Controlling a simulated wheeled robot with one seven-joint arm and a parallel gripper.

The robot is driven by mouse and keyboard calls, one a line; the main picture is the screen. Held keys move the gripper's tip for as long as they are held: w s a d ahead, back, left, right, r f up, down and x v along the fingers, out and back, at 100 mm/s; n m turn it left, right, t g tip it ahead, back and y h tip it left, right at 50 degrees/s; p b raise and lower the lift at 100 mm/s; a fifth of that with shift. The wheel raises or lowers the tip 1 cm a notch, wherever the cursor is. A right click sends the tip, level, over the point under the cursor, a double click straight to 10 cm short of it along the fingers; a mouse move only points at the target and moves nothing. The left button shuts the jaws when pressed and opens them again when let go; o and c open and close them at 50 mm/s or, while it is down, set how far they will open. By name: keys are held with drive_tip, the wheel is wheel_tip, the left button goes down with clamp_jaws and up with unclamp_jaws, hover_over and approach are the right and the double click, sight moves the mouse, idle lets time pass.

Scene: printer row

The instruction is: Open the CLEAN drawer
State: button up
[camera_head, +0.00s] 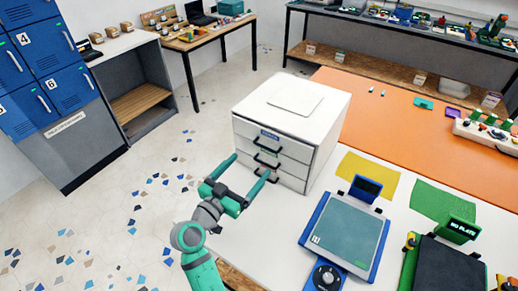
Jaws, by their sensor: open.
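A white drawer cabinet (318,118) stands on the white table with several stacked drawers and dark handles on its front. A blue label (269,135) is on the upper drawer, but its lettering is too small to read surely, so I cannot tell which drawer is CLEAN. The drawers look shut. My gripper (250,166) is open, its two green fingers spread and pointing at the cabinet front. The fingertips are close to the middle and lower handles (266,162); I cannot tell whether they touch. No object shows between the fingers.
Blue lockers (42,62) stand far left. Open speckled floor lies left of my arm.

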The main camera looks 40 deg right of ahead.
drive_tip(key=x, duration=0.8)
drive_tip(key=shift+d, duration=0.4)
drive_tip(key=shift+w, duration=0.15)
